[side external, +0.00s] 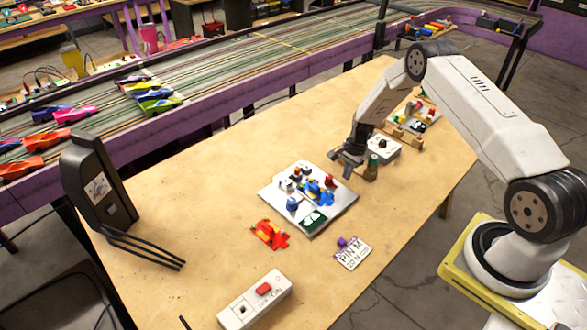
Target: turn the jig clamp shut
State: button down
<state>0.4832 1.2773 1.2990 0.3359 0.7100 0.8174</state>
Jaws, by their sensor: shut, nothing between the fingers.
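The jig is a light grey plate (343,203) on the wooden table near the middle of the side external view. It carries a blue piece (319,191), a round blue knob (292,204), small red, white and black parts, and a dark green patch (313,220). Which of these small parts is the clamp, and how far it is turned, I cannot tell. My gripper (349,168) is shut and empty, near the plate's far right corner. It looks raised above the table, apart from the jig parts.
A white box (382,148) and a green-topped cylinder (373,166) stand close right of my gripper. A black pronged device (98,185) stands left. The table's left middle is clear.

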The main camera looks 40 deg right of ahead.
aim_at(332, 190)
jog(key=shift+a+r, duration=0.15)
jog(key=shift+a, duration=1.6)
jog(key=shift+s+a+m+t, duration=0.15)
jog(key=shift+a+m+t, duration=0.05)
jog(key=shift+m, duration=0.55)
jog(key=shift+s+a+m+t, duration=0.1)
jog(key=shift+a+m+t, duration=0.1)
jog(key=shift+m, duration=0.55)
jog(key=shift+s+a+m, duration=0.1)
jog(key=shift+a+m, duration=0.1)
jog(key=shift+m, duration=0.45)
jog(key=shift+s+a+m, duration=0.1)
jog(key=shift+a+m, duration=0.05)
jog(key=shift+m, duration=0.5)
jog(key=shift+a+m+t+h, duration=0.25)
jog(key=shift+a+m+t, duration=0.15)
jog(key=shift+m, duration=0.8)
jog(key=shift+a+m+t+h, duration=0.25)
jog(key=shift+a+m+t, duration=0.1)
jog(key=shift+m, duration=0.85)
jog(key=shift+a, duration=0.25)
